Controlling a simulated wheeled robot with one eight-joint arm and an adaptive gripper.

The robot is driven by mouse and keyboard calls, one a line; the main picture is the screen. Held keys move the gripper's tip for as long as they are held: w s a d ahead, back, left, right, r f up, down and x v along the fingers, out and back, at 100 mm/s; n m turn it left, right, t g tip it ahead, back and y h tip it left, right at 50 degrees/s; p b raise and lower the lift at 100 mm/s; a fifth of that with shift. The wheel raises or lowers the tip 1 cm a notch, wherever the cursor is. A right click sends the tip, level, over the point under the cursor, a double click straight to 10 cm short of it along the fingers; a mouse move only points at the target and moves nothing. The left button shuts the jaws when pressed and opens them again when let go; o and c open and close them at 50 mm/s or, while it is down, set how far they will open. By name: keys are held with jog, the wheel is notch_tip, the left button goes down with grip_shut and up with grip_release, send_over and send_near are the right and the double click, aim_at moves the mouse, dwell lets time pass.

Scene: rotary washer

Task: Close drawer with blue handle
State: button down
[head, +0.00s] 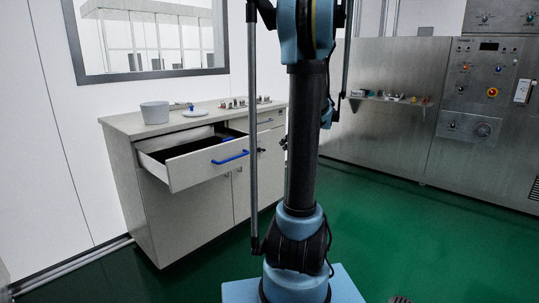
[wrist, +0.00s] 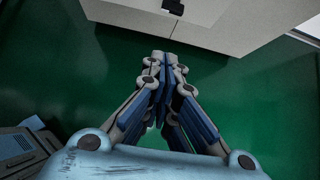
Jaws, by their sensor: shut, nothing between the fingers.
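The drawer (head: 192,171) stands pulled out from the left part of a grey-white cabinet in the head view. Its blue handle (head: 230,158) is on the front panel, and the dark inside of the drawer shows from above. My gripper (wrist: 164,60) shows in the wrist view with its fingers together and nothing between them. It is over the green floor, apart from pale cabinet fronts at the top of that view. The blue handle does not show in the wrist view. In the head view my arm hides part of the cabinet's right side.
Doors are below the drawer. A steel machine (head: 480,120) with a control panel stands at the right. The green floor (head: 390,220) between is clear.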

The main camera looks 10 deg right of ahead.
jog(key=w+a+r+x, duration=0.1)
jog(key=r+x, duration=0.1)
jog(key=x, duration=1)
jog(key=shift+w+a+f, duration=0.2)
jog(key=shift+w+f, duration=0.05)
jog(key=shift+w, duration=0.4)
jog(key=shift+w, duration=0.1)
